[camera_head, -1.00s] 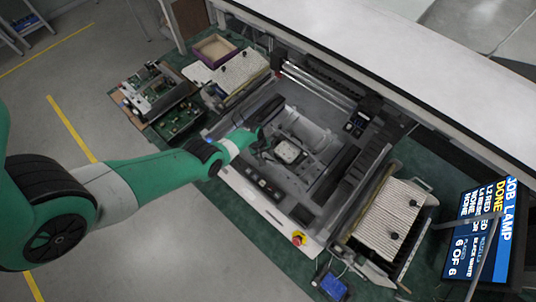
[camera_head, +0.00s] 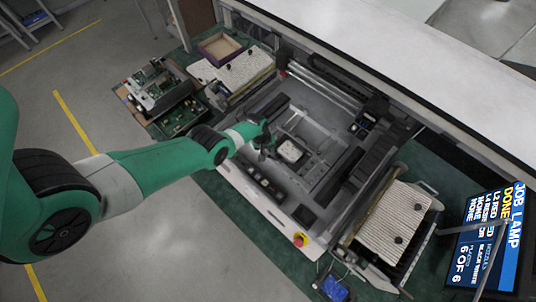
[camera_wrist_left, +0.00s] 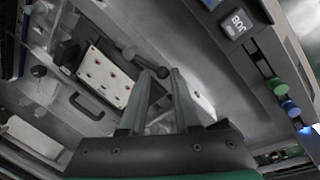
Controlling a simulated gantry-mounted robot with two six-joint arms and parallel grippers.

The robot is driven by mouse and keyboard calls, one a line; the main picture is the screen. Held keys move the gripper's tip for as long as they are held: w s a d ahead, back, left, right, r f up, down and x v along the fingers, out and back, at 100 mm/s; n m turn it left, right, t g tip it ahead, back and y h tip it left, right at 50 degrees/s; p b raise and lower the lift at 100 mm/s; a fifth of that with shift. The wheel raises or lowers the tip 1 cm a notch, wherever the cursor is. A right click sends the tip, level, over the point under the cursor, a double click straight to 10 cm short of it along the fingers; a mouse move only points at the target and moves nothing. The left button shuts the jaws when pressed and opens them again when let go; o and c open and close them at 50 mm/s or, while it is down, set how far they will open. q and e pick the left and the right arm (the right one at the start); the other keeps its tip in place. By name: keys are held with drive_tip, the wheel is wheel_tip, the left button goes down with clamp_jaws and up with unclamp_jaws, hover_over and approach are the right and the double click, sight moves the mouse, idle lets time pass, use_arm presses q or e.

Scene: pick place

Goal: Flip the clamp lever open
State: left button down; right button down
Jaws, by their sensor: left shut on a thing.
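The clamp lever (camera_wrist_left: 161,73) shows only as a small dark, rounded end between my fingertips in the left wrist view; the rest of it is hard to make out. My left gripper (camera_wrist_left: 163,74) is shut on it. In the head view the left gripper (camera_head: 266,150) is inside the machine, just left of the white board (camera_head: 290,151). The board, with several reddish dots, also shows in the wrist view (camera_wrist_left: 104,75), left of the fingers. My right gripper is not in view.
A second dark ball-ended handle (camera_wrist_left: 38,71) stands at the board's left side. A panel with coloured knobs (camera_wrist_left: 289,106) lies right of the fingers. A red emergency button (camera_head: 300,240) is on the machine's front edge. Feeder trays (camera_head: 393,224) stand at the right.

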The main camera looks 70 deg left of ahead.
use_arm(q)
drive_tip(key=shift+w+a+f+m+b, duration=0.25)
drive_tip(key=shift+w+m+b, duration=0.25)
drive_tip(key=shift+m+b, duration=0.5)
drive_tip(key=shift+r+m+h, duration=0.2)
drive_tip(key=shift+m+h, duration=0.1)
drive_tip(key=shift+m, duration=0.3)
drive_tip(key=c, duration=0.6)
unclamp_jaws()
drive_tip(key=shift+w, duration=0.1)
